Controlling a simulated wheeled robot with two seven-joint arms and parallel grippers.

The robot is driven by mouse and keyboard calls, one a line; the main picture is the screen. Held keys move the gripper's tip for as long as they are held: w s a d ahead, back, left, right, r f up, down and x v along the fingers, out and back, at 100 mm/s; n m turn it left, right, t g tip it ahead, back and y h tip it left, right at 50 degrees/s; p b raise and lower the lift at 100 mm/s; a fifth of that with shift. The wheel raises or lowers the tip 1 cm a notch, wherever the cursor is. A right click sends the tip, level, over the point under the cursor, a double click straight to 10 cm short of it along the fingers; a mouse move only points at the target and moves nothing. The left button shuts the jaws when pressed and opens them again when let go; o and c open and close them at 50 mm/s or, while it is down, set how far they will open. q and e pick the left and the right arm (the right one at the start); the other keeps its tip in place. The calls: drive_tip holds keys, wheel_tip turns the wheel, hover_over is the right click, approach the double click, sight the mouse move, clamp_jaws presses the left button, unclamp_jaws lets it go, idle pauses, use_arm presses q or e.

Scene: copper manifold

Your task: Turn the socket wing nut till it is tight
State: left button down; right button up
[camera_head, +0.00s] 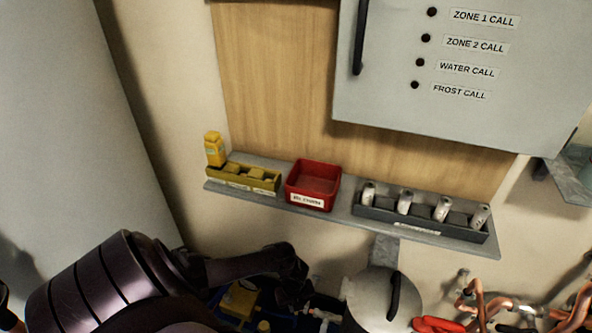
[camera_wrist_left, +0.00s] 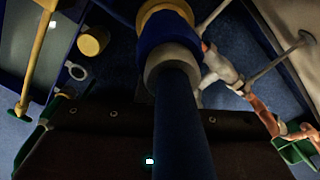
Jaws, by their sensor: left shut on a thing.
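My left gripper (camera_head: 292,290) reaches in low at the middle left of the head view, its fingertips dark and hard to make out among the parts below the shelf. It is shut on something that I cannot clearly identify. In the left wrist view a thick dark blue cylinder (camera_wrist_left: 180,120) runs up the middle, with a grey collar (camera_wrist_left: 172,68), a blue band (camera_wrist_left: 167,35) and a yellow end (camera_wrist_left: 165,9). I cannot tell which part is the socket wing nut. My right gripper is not in view.
A grey shelf (camera_head: 340,217) holds a yellow bottle (camera_head: 214,149), a yellow bin (camera_head: 240,178), a red tray (camera_head: 313,184) and a rack (camera_head: 425,218) of pale cylinders. A grey vessel (camera_head: 370,300) with a black handle and copper pipes (camera_head: 482,300) stand right of the gripper.

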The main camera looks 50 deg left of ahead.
use_arm(q)
drive_tip(key=shift+s, duration=0.15)
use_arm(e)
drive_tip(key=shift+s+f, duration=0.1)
use_arm(q)
drive_tip(key=c, duration=1.5)
unclamp_jaws()
drive_tip(key=shift+r, duration=0.1)
wheel_tip(320, 180, up, 7)
drive_tip(key=p, duration=0.3)
drive_tip(key=shift+r, duration=0.3)
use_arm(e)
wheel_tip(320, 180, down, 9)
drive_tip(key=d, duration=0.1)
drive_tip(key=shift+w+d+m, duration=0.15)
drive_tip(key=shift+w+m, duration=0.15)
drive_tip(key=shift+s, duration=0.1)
